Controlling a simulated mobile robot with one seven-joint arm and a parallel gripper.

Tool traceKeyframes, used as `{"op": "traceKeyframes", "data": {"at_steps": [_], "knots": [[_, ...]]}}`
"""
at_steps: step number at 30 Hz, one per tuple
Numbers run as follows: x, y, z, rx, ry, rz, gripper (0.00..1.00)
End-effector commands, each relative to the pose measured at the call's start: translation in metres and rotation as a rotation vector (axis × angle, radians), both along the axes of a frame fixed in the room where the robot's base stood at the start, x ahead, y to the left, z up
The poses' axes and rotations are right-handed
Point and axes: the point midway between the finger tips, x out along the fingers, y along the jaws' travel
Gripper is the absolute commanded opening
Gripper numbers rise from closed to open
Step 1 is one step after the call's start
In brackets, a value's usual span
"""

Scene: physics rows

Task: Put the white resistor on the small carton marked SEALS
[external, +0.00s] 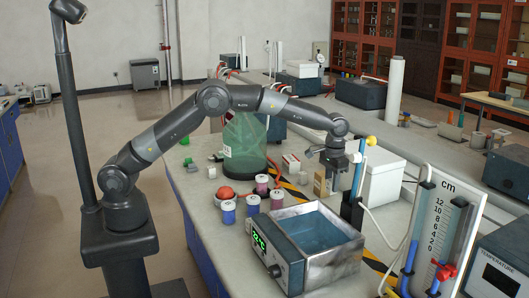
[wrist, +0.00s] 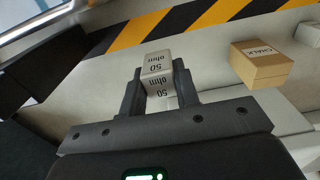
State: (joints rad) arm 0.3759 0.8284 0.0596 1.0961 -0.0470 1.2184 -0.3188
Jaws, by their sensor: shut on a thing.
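The white resistor (wrist: 156,68) is a small block marked "50 ohm" in the wrist view. My gripper (wrist: 158,88) is shut on it, with a dark finger on each side. A small tan carton (wrist: 262,66) lies to the right of the resistor in the wrist view, apart from it. In the external view my gripper (external: 331,164) is over the bench by a tan carton (external: 320,184); I cannot make out the resistor there.
A striped yellow-black tape (wrist: 170,30) runs across the bench.

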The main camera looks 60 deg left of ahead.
Motion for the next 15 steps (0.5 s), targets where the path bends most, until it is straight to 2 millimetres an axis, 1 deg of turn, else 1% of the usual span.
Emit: {"op": "traceKeyframes", "data": {"at_steps": [1, 2, 5, 6, 7, 8, 9, 11, 12, 15], "knots": [[0.007, 0.019, 0.004, 0.000, -0.002, 0.007, 0.06], [0.010, 0.030, 0.007, 0.000, -0.002, 0.009, 0.06], [0.023, 0.077, 0.017, 0.000, -0.002, 0.011, 0.06], [0.028, 0.098, 0.022, -0.001, -0.003, 0.011, 0.06], [0.031, 0.115, 0.026, -0.001, -0.003, 0.011, 0.06], [0.033, 0.131, 0.029, -0.001, -0.002, 0.011, 0.06], [0.036, 0.152, 0.034, -0.001, -0.002, 0.011, 0.06], [0.039, 0.182, 0.040, -0.002, -0.003, 0.009, 0.06], [0.040, 0.202, 0.045, -0.002, -0.002, 0.009, 0.06], [0.040, 0.244, 0.054, -0.002, -0.002, 0.007, 0.06]]}}
